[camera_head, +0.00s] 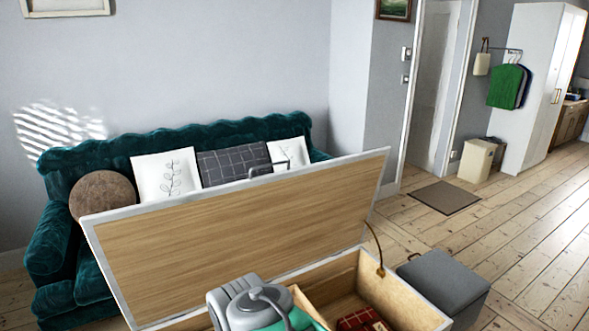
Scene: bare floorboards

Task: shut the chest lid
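The chest (398,291) stands in the bottom middle of the view, its near part cut off by the lower edge. Its lid (240,232) stands wide open, leaning up and back, with its wood-coloured inner face and pale rim toward me. A curved brass-coloured stay (376,246) shows at the right end, between lid and chest. A dark red checked item (362,320) lies inside the chest. A grey and teal rounded form, seemingly part of my arm, covers the chest's left part. My gripper's fingers are not visible.
A green sofa (62,246) with several cushions stands behind the lid, close to it. A grey box-shaped stool (445,283) stands close by the chest's right end. A brown mat (444,197) lies by the doorway. Open floorboards (520,262) extend to the right.

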